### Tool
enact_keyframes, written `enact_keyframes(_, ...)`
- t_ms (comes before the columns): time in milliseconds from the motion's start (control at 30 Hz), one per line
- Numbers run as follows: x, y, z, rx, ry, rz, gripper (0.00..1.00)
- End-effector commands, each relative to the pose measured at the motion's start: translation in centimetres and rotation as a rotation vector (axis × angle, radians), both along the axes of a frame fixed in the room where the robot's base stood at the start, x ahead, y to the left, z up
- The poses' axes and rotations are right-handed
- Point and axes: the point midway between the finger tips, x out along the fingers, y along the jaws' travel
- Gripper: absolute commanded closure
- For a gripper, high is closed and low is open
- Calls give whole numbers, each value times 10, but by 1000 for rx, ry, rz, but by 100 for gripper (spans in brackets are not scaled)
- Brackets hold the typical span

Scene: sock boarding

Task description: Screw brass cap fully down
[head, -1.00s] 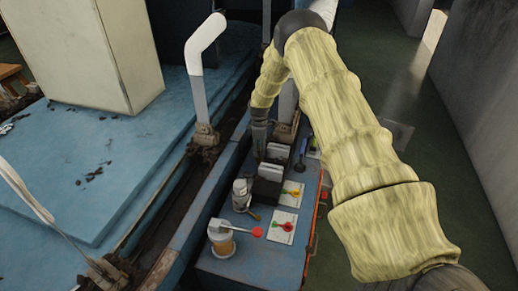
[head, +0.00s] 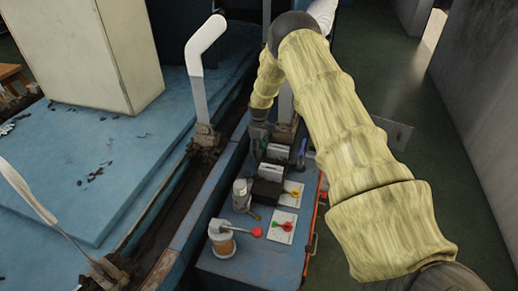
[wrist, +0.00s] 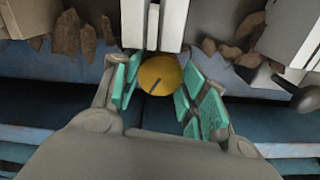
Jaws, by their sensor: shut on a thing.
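The round brass cap (wrist: 160,72) shows in the middle of the wrist view, with a dark slot or mark running across its face. My gripper (wrist: 158,82) is shut on it, with teal finger pads on its left and right sides. A white upright part with a dark centre line stands just behind the cap. In the head view my gripper (head: 258,136) is at the far end of the blue bench, pointing down. The cap is hidden there. The thread under the cap does not show.
The blue bench (head: 247,268) carries a jar (head: 222,241) with a red-ended tool, a metal canister (head: 241,194), a dark block with white plates (head: 267,188) and two white cards (head: 283,227). White-topped boards (head: 205,60) stand to the left. Brown rubble (wrist: 68,33) lies near the cap.

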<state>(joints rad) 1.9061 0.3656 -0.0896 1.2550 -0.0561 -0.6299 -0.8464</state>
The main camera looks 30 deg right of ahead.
Motion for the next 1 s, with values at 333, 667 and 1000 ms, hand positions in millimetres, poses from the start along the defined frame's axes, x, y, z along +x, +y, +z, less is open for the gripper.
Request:
enact_keyframes(333, 2, 0, 1, 0, -4, -29, 81)
enact_keyframes(667, 2, 0, 1, 0, -4, -28, 36)
enact_keyframes(1000, 1, 0, 2, 0, -2, -27, 36)
